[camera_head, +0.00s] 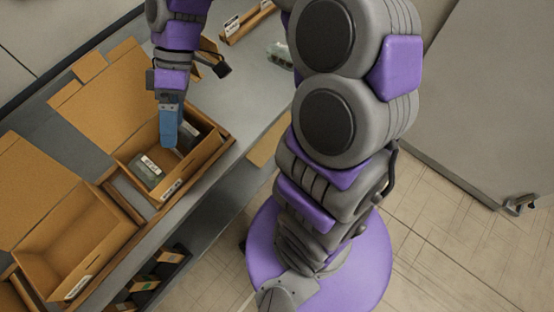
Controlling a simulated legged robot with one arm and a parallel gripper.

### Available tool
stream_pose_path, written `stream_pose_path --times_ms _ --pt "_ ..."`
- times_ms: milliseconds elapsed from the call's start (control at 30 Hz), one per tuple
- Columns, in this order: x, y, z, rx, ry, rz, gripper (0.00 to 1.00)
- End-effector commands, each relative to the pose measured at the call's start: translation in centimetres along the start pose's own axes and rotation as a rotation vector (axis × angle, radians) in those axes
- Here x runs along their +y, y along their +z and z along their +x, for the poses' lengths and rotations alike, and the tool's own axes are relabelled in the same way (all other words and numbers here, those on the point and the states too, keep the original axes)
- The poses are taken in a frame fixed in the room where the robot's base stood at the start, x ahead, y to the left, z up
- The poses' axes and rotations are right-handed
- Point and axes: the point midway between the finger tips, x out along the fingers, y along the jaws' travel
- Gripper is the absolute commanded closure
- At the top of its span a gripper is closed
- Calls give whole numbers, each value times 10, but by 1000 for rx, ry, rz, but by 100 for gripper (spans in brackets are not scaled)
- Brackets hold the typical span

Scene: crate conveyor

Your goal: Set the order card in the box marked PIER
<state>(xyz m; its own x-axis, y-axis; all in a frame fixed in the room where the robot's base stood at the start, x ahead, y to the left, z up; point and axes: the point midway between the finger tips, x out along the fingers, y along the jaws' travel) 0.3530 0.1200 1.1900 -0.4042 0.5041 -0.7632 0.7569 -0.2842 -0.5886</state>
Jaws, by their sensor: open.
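An open cardboard box (204,147) stands on the grey conveyor, with a small white label (171,190) on its front wall. The print is too small to read, so I cannot tell whether it says PIER. My gripper (169,141), with blue fingers, points down into this box and is open. A grey-green item with a white label (148,168) lies in the box, left of the fingers. A grey item (187,130) lies right of them, partly hidden. I cannot make out the order card with certainty.
A second open cardboard box (66,237), its inside looking empty, stands at lower left with a label (78,287) I cannot read. A clear greenish object (279,56) and a brown tray (247,22) are at the back. A shelf below holds small boxes (145,284).

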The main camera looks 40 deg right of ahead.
Motion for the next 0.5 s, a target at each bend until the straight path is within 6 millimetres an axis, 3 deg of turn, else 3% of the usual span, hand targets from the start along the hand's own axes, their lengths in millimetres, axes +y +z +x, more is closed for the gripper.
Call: stream_pose_path --times_ms 200,500 --pt "-41 50 11 -97 179 292 0" --pt "-72 136 26 -113 465 766 0"
